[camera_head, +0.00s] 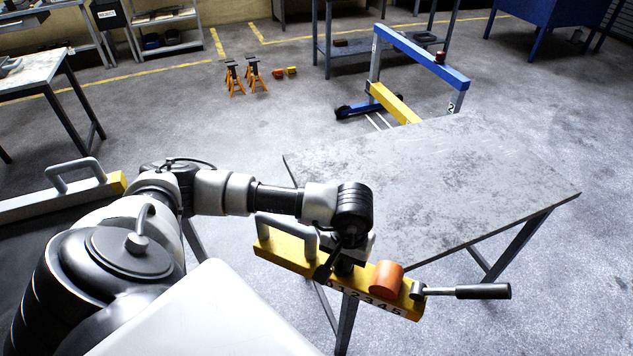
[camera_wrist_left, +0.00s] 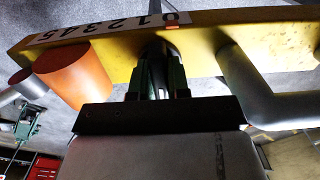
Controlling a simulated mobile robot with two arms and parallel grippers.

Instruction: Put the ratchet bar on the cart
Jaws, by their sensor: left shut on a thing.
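The ratchet bar is a yellow bar (camera_head: 283,248) with a number strip, a grey loop handle, an orange cylinder and a black-gripped lever at its right end. My left gripper (camera_head: 345,264) is shut on it near its middle, between the loop handle and the orange cylinder. In the left wrist view the yellow bar (camera_wrist_left: 210,38) crosses the top, with the fingers (camera_wrist_left: 160,65) against it. The bar is at the near left edge of the grey table; I cannot tell the gap. A blue-and-yellow wheeled frame (camera_head: 425,62), perhaps the cart, stands beyond the table. My right gripper is not in view.
The scratched grey table top (camera_head: 450,175) is bare. A grey beam with a yellow end and loop handle (camera_head: 75,178) lies at left. Orange jack stands (camera_head: 245,75) stand on the floor farther back. Open floor lies between the table and these stands.

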